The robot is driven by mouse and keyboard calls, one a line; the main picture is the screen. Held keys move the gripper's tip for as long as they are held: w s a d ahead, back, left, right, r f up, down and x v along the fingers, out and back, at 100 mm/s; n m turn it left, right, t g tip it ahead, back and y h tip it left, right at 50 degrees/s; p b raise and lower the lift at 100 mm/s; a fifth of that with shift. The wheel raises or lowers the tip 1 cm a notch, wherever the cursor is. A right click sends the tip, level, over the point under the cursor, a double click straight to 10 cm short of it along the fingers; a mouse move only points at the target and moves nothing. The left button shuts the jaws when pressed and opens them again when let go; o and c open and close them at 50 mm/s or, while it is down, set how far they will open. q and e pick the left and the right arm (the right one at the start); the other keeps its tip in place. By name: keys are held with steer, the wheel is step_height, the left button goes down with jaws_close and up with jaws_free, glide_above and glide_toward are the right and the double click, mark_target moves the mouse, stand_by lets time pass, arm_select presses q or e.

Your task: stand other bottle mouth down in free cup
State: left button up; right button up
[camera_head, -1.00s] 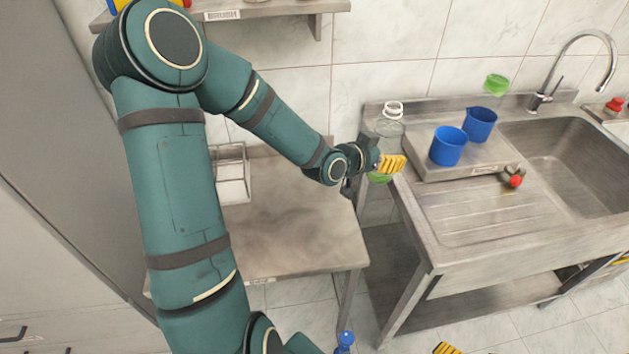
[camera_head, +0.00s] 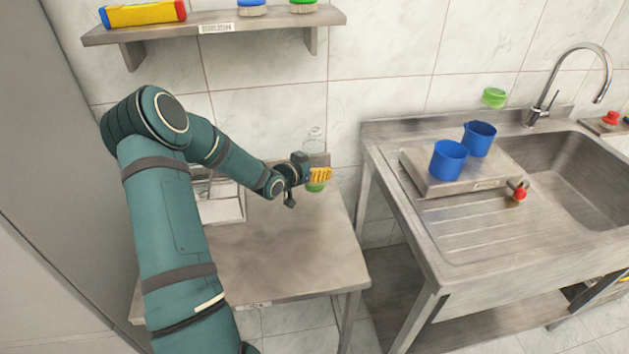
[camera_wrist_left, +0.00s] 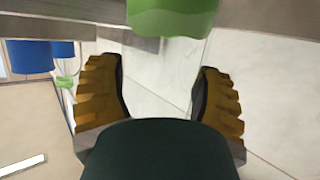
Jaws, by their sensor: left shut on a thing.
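A clear bottle (camera_head: 314,147) with a green base is upright, neck up, above the back right of the low table. My left gripper (camera_head: 319,175), with yellow fingers, is shut around its lower part. In the left wrist view, the green base (camera_wrist_left: 172,15) shows at the top edge beyond the fingers; the clear body hardly shows. Two blue cups stand on a raised metal platform beside the sink. The front cup (camera_head: 447,160) shows nothing in it. Above the back cup (camera_head: 480,138) is a green piece (camera_head: 494,97) like a bottle base; a clear body under it cannot be made out.
The low steel table (camera_head: 290,260) is mostly clear, with a white tray (camera_head: 220,210) at its back left. The sink counter (camera_head: 480,235) is higher, across a gap. A red-tipped object (camera_head: 519,193) lies by the platform (camera_head: 470,188). A tap (camera_head: 540,112) and wall shelf (camera_head: 215,32) stand behind.

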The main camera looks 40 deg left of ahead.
arm_select(q)
steer(key=shift+f+b, duration=0.35)
steer(key=shift+f, duration=1.6)
steer(key=shift+r, duration=0.1)
steer(key=o, duration=0.5)
steer(key=shift+f, duration=0.25)
steer(key=o, duration=0.4)
steer(key=shift+o, duration=0.2)
steer(key=shift+r, duration=0.1)
